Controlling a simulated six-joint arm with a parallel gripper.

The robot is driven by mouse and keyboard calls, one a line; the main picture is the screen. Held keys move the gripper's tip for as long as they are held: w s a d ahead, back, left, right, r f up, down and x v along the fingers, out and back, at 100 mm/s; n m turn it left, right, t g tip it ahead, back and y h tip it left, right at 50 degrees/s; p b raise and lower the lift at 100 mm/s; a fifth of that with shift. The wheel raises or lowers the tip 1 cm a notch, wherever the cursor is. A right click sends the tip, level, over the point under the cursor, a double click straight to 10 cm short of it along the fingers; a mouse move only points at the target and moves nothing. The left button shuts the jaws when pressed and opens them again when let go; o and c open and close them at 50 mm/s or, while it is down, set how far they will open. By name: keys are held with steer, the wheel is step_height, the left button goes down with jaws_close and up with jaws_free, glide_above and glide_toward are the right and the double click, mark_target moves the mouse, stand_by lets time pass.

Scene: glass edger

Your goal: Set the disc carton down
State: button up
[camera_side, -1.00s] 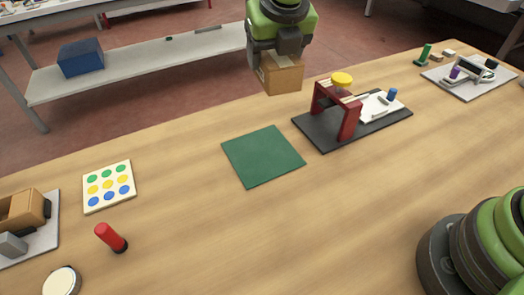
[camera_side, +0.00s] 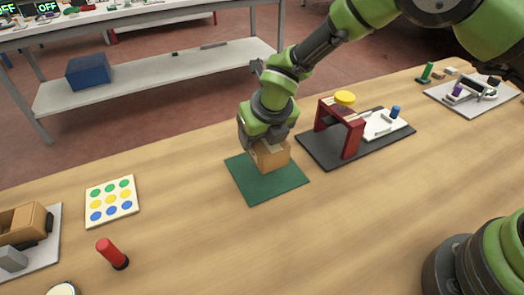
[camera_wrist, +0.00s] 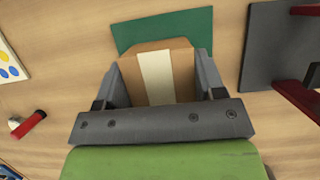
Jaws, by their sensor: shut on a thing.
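The disc carton (camera_side: 272,157) is a small tan cardboard box, with a pale strip along its top in the wrist view (camera_wrist: 157,78). My gripper (camera_side: 262,143) is shut on it, one finger on each side. The carton is over the green mat (camera_side: 268,190), at its upper part in the side view. It looks upright and low, at or very near the mat; I cannot tell whether it touches. The mat also shows beyond the carton in the wrist view (camera_wrist: 200,28). My gripper hides part of the carton's top in the side view.
A dark board with a red arch (camera_side: 352,140) and a yellow knob stands close right of the mat. To the left are a card with coloured dots (camera_side: 111,202) and a red peg (camera_side: 112,253). The table in front of the mat is clear.

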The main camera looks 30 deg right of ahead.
steer(key=shift+f, duration=2.15)
steer(key=shift+f, duration=0.1)
steer(key=o, duration=0.9)
steer(key=v, duration=1.2)
